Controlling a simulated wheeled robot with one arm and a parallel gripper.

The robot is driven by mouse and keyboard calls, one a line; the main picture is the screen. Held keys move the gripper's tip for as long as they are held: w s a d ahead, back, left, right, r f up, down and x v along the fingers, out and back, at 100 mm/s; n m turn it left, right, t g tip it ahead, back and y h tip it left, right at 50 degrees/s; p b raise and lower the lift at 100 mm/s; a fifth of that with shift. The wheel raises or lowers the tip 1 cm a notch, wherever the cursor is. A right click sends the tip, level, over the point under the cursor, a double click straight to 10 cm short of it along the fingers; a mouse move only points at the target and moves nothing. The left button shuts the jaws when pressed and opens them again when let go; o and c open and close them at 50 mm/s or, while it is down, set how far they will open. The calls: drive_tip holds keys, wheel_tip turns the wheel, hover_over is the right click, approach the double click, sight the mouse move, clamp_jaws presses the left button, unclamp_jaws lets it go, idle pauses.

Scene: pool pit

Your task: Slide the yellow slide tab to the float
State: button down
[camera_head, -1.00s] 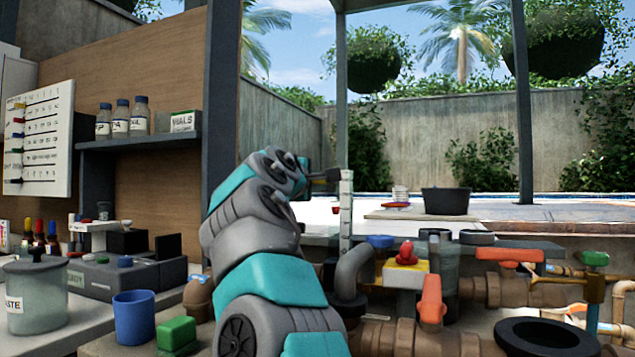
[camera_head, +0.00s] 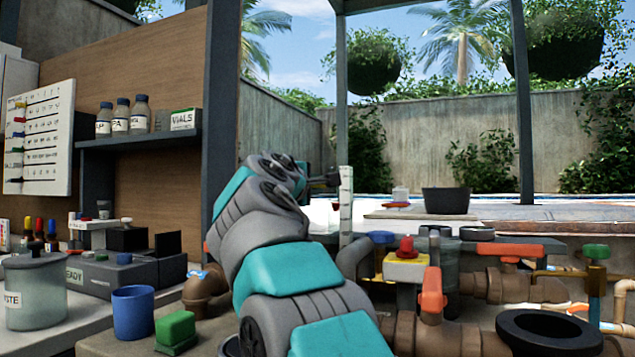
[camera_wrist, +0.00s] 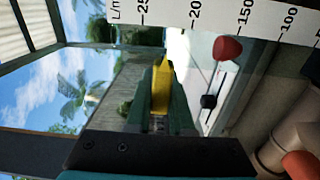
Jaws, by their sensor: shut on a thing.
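The yellow slide tab (camera_wrist: 162,75) shows in the wrist view between the dark green fingers of my gripper (camera_wrist: 160,105), which is shut on it. The tab's tip lies near the scale edge, between the 250 and 200 marks. The red float (camera_wrist: 228,48) appears to the right of the tab, between the 200 and 150 marks, with a visible gap between them. In the head view the white upright scale (camera_head: 346,195) stands right of my gripper (camera_head: 328,183), near its upper part.
Brown pipes with an orange valve handle (camera_head: 433,290) and a yellow box with a red knob (camera_head: 406,250) stand right of my arm. A blue cup (camera_head: 133,312) and green block (camera_head: 175,332) sit on the left bench. A dark pot (camera_head: 446,200) stands behind.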

drive_tip(key=shift+f+b, duration=0.5)
drive_tip(key=shift+f, duration=1.4)
drive_tip(key=c, duration=0.8)
unclamp_jaws()
drive_tip(key=shift+w, duration=0.15)
drive_tip(key=shift+d, duration=0.1)
drive_tip(key=v, duration=0.8)
drive_tip(key=shift+b, duration=0.3)
drive_tip(key=shift+w, duration=0.1)
